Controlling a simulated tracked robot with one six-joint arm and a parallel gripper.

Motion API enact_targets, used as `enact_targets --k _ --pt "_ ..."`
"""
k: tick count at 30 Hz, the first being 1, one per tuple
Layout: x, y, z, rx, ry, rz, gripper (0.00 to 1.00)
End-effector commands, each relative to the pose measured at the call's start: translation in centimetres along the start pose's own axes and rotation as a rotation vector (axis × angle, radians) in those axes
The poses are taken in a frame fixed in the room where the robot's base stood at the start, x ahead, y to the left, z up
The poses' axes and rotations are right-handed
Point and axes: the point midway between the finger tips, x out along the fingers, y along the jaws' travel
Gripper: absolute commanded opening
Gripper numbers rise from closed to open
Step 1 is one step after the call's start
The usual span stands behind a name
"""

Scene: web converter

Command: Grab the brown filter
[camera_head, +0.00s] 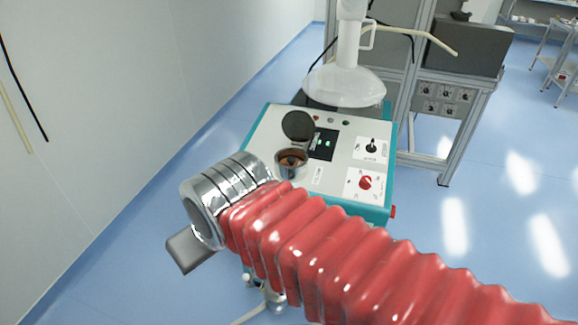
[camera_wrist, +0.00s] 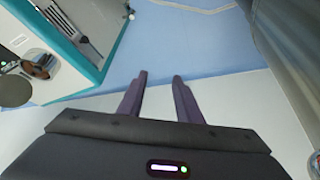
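A brown round piece, which looks like the brown filter (camera_head: 291,160), sits inside a small metal-rimmed cup opening on the top panel of the machine (camera_head: 262,135). Brown also shows in the round opening at the left of the wrist view (camera_wrist: 41,69). My gripper (camera_wrist: 160,76) is open and empty, with two dark purple fingers apart. It points at the floor beside the machine's teal edge, away from the opening. In the head view my red-sleeved arm crosses in front of the machine and my fingertips cannot be made out.
A dark round lid (camera_head: 298,126) stands by the opening. A metal frame stands behind; blue floor is free on both sides.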

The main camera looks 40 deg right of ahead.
Motion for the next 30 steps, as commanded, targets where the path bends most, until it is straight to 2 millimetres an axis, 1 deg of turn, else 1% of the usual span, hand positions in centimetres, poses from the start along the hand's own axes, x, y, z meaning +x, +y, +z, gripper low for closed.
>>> enact_targets --k 1,5,8,11,14,17,23,26,30 --pt "0.0 0.0 0.0 0.001 0.000 0.000 0.35" --pt "0.0 0.2 -0.4 0.039 -0.007 -0.001 0.45" --pt "0.2 1.0 -1.0 0.121 -0.023 -0.002 0.45" --pt "0.5 2.2 -2.1 0.258 -0.047 -0.005 0.45" --pt "0.8 3.6 -3.5 0.434 -0.072 -0.009 0.45" --pt "1.4 5.3 -5.0 0.626 -0.099 -0.015 0.45" --pt "2.5 9.5 -7.7 1.008 -0.141 -0.029 0.45" --pt "3.2 12.0 -8.9 1.200 -0.158 -0.038 0.45" --pt "4.2 15.9 -10.2 1.468 -0.179 -0.056 0.45"
